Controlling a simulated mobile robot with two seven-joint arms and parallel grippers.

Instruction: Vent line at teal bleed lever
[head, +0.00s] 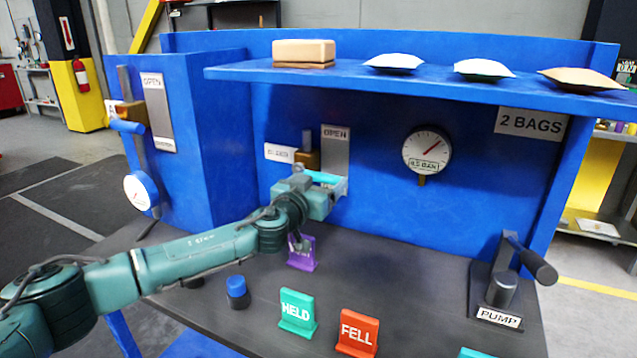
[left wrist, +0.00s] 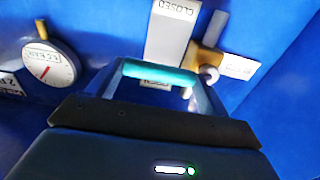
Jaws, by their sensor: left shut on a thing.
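The teal bleed lever (head: 327,178) is on the blue back panel, beside a brass valve body (head: 307,160) and a grey plate (head: 336,150) marked OPEN at its top. My left gripper (head: 330,186) is shut on the lever's handle. In the left wrist view the teal handle (left wrist: 160,73) lies crosswise between the fingertips, below the plate's CLOSED end (left wrist: 172,20). The gripper hides part of the lever in the head view. A round pressure gauge (head: 427,151) hangs to the right, its needle pointing up and right. My right gripper is out of view.
A second valve (head: 128,118) with an OPEN plate and a gauge (head: 141,190) are on the left panel. A purple tag (head: 301,254), a green HELD tag (head: 297,312), a red FELL tag (head: 358,333) and a blue-topped knob (head: 237,291) stand on the bench. A pump (head: 503,285) is at right.

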